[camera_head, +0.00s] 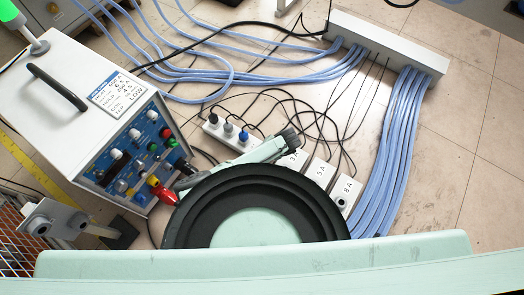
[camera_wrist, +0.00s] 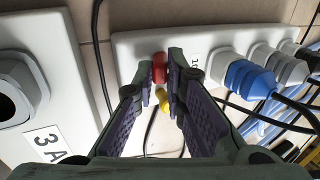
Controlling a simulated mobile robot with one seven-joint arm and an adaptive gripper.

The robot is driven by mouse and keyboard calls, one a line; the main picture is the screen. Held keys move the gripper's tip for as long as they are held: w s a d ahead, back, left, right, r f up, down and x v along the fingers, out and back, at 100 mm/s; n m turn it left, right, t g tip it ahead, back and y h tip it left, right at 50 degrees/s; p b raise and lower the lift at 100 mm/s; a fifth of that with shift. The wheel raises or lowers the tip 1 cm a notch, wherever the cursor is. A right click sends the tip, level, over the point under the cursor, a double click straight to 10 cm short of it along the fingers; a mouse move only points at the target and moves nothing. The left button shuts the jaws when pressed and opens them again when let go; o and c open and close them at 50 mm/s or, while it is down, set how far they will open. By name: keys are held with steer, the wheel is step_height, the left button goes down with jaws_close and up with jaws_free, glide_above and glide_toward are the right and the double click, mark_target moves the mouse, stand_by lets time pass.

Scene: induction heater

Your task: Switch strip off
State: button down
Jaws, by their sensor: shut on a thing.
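The white power strip (camera_wrist: 130,45) lies on the floor in the wrist view, with several plugs in it. A red switch (camera_wrist: 159,67) sits at its near end, left of the plugs. My gripper (camera_wrist: 161,72) has its two dark fingertips on either side of the red switch and is shut on it. A small yellow part (camera_wrist: 163,97) shows between the fingers, just below the red. In the head view the strip (camera_head: 222,133) is partly hidden by my arm. My gripper (camera_head: 291,141) shows there as dark fingers near the strip's right end; the switch is hidden.
White blocks stand right of the strip, marked 3A, 5A (camera_head: 318,174) and 8A (camera_head: 345,188); the 3A block (camera_wrist: 40,90) is close to my left finger. A blue plug (camera_wrist: 248,80) is nearby. Black cables, blue hoses (camera_head: 395,150) and the heater unit (camera_head: 85,85) surround the area.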

steer(key=shift+f, duration=0.1)
stand_by(0.3)
steer(key=c, duration=1.9)
jaws_free()
steer(key=v, duration=1.2)
steer(key=shift+s+d+f, duration=0.1)
steer(key=shift+s+d, duration=0.05)
steer(key=shift+s, duration=0.05)
